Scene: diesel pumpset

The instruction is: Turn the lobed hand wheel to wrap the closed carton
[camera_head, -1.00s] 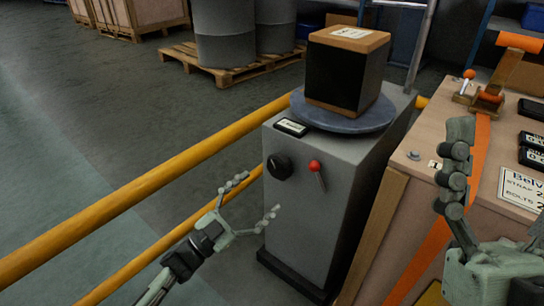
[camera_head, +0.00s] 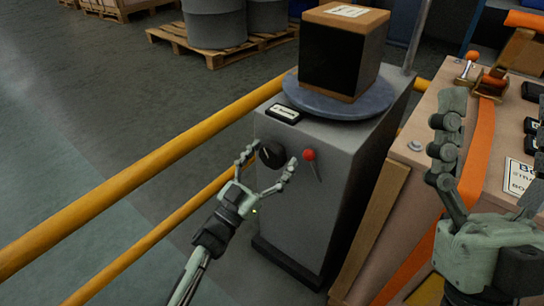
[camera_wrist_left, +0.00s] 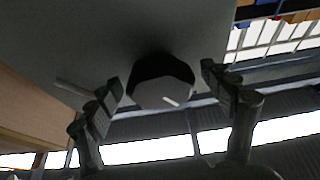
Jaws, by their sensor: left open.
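The black lobed hand wheel (camera_head: 271,154) is on the front of a grey machine cabinet (camera_head: 325,190). A carton (camera_head: 343,55), brown at top and base with black sides, stands on the round turntable (camera_head: 310,102) above. My left gripper (camera_head: 270,161) is open, with its fingers spread on either side of the wheel in the head view. In the left wrist view the wheel (camera_wrist_left: 163,83) sits between the two fingers, with gaps visible on both sides. A pale mark shows on its face. My right gripper (camera_head: 492,165) appears open and empty at the right, partly cut off.
A red-knobbed lever (camera_head: 311,157) is just right of the wheel, close to my left gripper's right finger. A yellow rail (camera_head: 150,185) runs left of the cabinet. A wooden crate (camera_head: 425,130) with an orange strap stands at the right.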

